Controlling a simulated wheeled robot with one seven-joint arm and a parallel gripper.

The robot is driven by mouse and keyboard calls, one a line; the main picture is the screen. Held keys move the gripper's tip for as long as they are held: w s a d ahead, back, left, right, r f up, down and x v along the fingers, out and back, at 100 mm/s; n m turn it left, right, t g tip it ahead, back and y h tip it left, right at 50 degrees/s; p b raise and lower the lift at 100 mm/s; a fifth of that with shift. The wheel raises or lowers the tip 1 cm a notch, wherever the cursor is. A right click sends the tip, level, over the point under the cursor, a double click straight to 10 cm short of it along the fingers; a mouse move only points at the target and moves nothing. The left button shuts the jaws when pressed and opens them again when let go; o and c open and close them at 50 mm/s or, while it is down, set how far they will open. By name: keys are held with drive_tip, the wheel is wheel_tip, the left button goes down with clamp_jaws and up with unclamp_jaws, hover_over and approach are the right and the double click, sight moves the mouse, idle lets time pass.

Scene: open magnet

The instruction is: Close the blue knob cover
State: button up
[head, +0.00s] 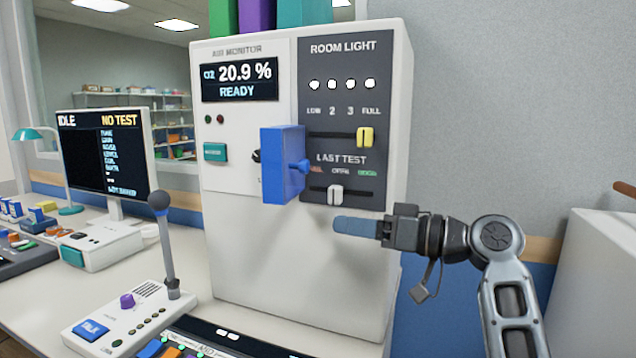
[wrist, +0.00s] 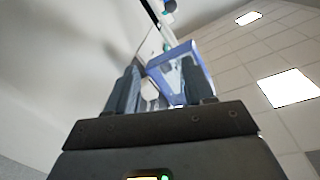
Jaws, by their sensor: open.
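The blue knob cover (head: 283,165) is on the front of the white monitor cabinet (head: 300,260). It stands out from the panel, swung open, with a small blue handle (head: 300,167) on its right face. A dark knob (head: 256,156) shows partly at its left edge. My gripper (head: 340,226) is open and empty, below and right of the cover, apart from it, fingers pointing left. In the wrist view the blue cover (wrist: 185,60) shows beyond and between the fingers of my gripper (wrist: 160,80).
The room light slider (head: 366,137) and last test slider (head: 335,195) are right of the cover. A microphone (head: 160,205) on a white base stands at front left. A monitor (head: 105,160) is on the desk at left. Free space lies in front of the cabinet's lower face.

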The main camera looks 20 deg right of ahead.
sight(308, 166)
wheel_tip(308, 166, up, 10)
drive_tip(key=n+g+y, duration=0.2)
drive_tip(key=n+y, duration=0.1)
drive_tip(key=n, duration=0.1)
drive_tip(key=shift+w+f+x, duration=0.1)
drive_tip(key=shift+f+x, duration=0.05)
drive_tip(key=shift+x, duration=1.6)
drive_tip(key=shift+w+f+x, duration=0.1)
drive_tip(key=shift+w+x, duration=0.05)
drive_tip(key=shift+x, duration=1.6)
drive_tip(key=shift+d, duration=0.2)
drive_tip(key=shift+c, duration=0.5)
clamp_jaws()
